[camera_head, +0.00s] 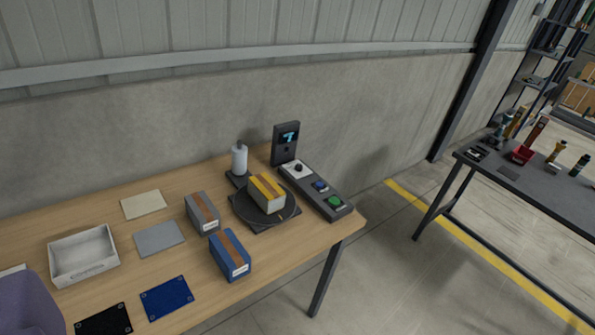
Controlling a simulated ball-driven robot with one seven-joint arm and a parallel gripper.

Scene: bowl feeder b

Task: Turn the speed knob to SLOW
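A dark control panel (328,201) lies along the right side of the wooden table. At its far end is a light plate with a small black knob (298,168), which looks like the speed knob. Its setting and labels are too small to read. A blue button (319,186) and a green button (335,201) sit nearer along the panel. A dark upright display (286,142) with lit cyan marks stands behind the knob. My gripper is not in view.
A dark turntable (265,211) carries a yellow box (267,192). A white bottle (239,160) stands behind it. Grey (202,214) and blue (230,256) boxes, a white tray (84,255) and flat plates occupy the left. Floor is clear right of the table; another dark table (530,180) stands beyond.

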